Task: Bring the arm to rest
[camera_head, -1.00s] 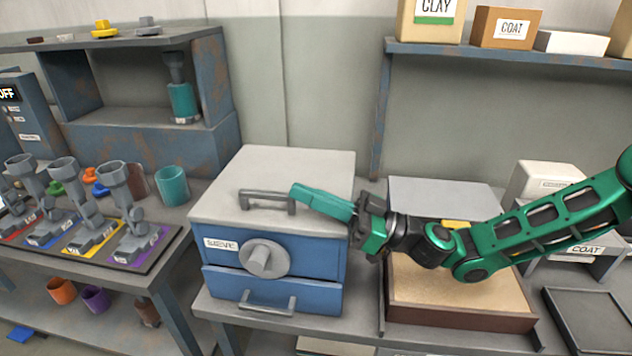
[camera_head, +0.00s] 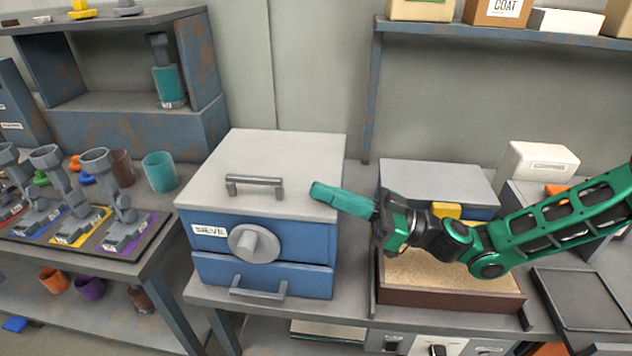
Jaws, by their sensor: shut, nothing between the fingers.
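My gripper (camera_head: 316,191) is at the end of my green and black arm, which reaches in from the right edge. Its fingers are shut and empty, pointing left. The fingertips show over the right part of the top of the blue and grey sieve box (camera_head: 205,270), right of its top handle (camera_head: 254,186). A gap shows between the fingertips and that handle. Whether the fingers touch the box top cannot be told. My wrist and forearm pass in front of a sand tray (camera_head: 450,297) and hide part of it.
A rack of grey tools on coloured plates (camera_head: 122,232) stands at the left, with a teal cup (camera_head: 160,171) behind it. A wall shelf (camera_head: 500,34) with boxes hangs above my arm. A dark tray (camera_head: 590,300) lies at the lower right. Open space lies between arm and shelf.

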